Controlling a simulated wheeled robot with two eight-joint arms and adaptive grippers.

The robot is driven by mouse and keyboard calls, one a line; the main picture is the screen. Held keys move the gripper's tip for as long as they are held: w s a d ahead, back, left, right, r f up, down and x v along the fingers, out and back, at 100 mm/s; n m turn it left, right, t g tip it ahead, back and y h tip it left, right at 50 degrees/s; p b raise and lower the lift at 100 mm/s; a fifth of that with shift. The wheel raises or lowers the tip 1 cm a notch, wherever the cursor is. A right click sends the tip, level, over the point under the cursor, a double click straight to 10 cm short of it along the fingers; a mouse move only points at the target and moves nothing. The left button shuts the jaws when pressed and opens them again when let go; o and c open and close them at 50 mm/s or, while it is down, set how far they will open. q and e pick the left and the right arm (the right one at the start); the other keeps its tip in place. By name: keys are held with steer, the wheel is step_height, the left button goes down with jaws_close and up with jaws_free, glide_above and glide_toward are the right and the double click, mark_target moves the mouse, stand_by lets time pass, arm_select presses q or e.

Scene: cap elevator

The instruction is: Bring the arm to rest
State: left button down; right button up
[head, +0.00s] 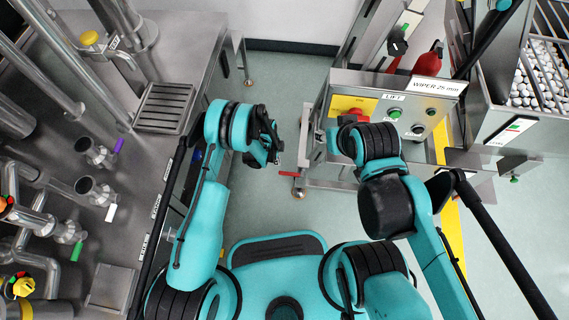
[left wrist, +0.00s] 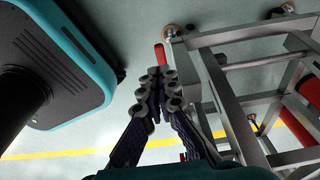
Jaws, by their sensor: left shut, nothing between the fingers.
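My left gripper (head: 273,142) hangs over the open floor between the steel bench and the control box in the head view. In the left wrist view the left gripper (left wrist: 158,75) has its fingers together, with nothing between them. My left arm is bent, with its upper part along the bench edge. My right arm is folded in front of the control box. Its gripper cannot be made out, as the arm's links cover that spot.
The control box (head: 385,91) on its steel frame stands to the right, with green buttons and a red one. The steel bench (head: 133,199) with pipes and a grate lies to the left. A bin of white caps (head: 541,72) is at the far right. The floor (head: 275,100) between is clear.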

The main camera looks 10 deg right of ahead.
arm_select(q)
steer(key=a, duration=0.1)
steer(key=a+r, duration=0.1)
steer(key=w+a+r+p, duration=0.1)
steer(key=a, duration=0.1)
steer(key=shift+r, duration=0.15)
steer(key=w+a+r+n+t, duration=0.1)
steer(key=a+r+n, duration=0.2)
steer(key=r, duration=0.8)
steer(key=a+r+n+t, duration=0.1)
steer(key=a+r+n, duration=0.2)
steer(key=r, duration=0.7)
steer(key=w+a+r+n+t, duration=0.1)
steer(key=a+r+n, duration=0.2)
steer(key=r, duration=0.8)
steer(key=s+a+r+n+t, duration=0.3)
steer(key=s+a+r+n, duration=0.3)
steer(key=s+r, duration=0.45)
steer(key=s+a+r+n+t+y, duration=0.1)
steer(key=s+a+n, duration=0.3)
steer(key=s, duration=0.6)
steer(key=shift+r+n+t+y, duration=0.3)
steer(key=shift+r+n, duration=0.6)
steer(key=shift+n, duration=0.2)
steer(key=shift+w, duration=0.1)
